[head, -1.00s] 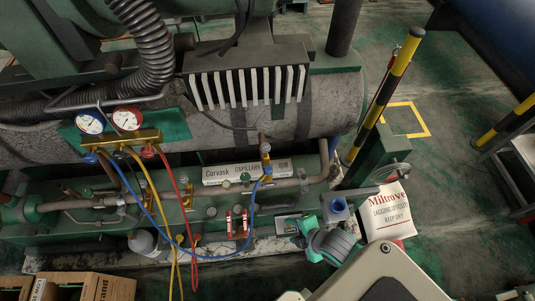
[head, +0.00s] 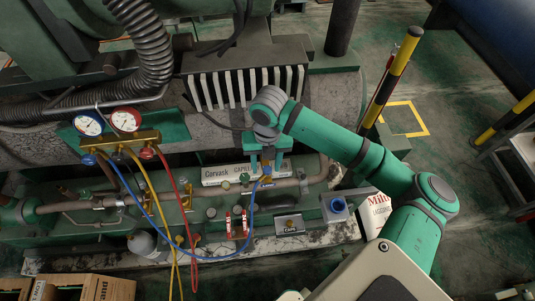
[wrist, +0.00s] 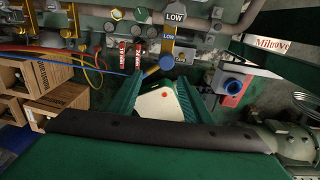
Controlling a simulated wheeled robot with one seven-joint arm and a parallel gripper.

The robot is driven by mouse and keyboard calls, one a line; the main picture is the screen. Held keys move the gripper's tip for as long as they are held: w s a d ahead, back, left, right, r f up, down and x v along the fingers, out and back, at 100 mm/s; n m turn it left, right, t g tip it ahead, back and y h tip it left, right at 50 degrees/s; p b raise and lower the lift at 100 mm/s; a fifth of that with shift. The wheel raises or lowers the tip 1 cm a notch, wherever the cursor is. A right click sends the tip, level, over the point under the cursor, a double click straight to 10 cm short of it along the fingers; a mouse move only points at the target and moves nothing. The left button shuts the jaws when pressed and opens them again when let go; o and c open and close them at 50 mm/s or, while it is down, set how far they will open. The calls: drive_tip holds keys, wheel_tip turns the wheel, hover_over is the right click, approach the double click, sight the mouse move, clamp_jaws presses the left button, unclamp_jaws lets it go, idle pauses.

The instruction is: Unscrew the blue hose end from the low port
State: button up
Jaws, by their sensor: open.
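The blue hose (head: 207,256) runs from the gauge manifold (head: 120,140) to its blue end (head: 266,173) on the low port. In the wrist view my gripper (wrist: 160,77) is open, with the hose end just beyond and roughly between the fingertips. I cannot tell whether either finger touches it.
Yellow (head: 153,190) and red (head: 182,195) hoses hang left of the port. A white Corvask box (head: 218,175) lies behind the pipe.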

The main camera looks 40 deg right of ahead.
sight(268, 169)
drive_tip(key=shift+w+d+r+h, duration=0.15)
drive_tip(key=shift+w+d+r, duration=0.2)
drive_tip(key=shift+r, duration=0.25)
drive_tip(key=shift+w+d+r+h, duration=0.2)
drive_tip(key=shift+d+r, duration=0.1)
drive_tip(key=shift+r, duration=0.3)
drive_tip(key=shift+d, duration=0.1)
drive_tip(key=shift+f, duration=4.15)
drive_tip(key=shift+f, duration=0.2)
drive_tip(key=c, duration=1.1)
